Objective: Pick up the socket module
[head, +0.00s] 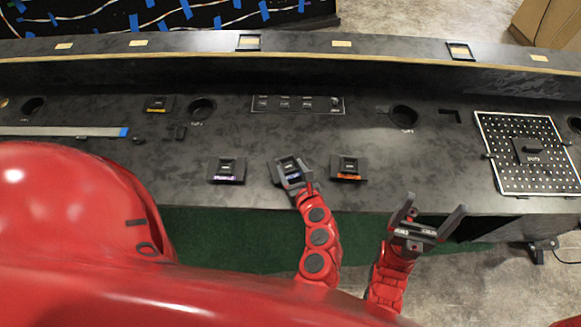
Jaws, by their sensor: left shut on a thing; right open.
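Three small dark modules sit in a row near the console's front edge: a left module (227,169) with a purple label, a middle module (289,166), and a right module (348,167) with an orange label. My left gripper (291,176) is at the middle module and shut on it. The module looks slightly turned, and the gripper partly hides it; I cannot tell whether it is clear of the surface. My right gripper (435,207) is open and empty in front of the console's edge.
The dark console (330,135) has round holes (201,109) (404,116), a labelled socket strip (297,104) and a yellow-labelled module (159,104). A grey ribbon cable (60,131) lies at left. A raised ledge (300,65) runs behind.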

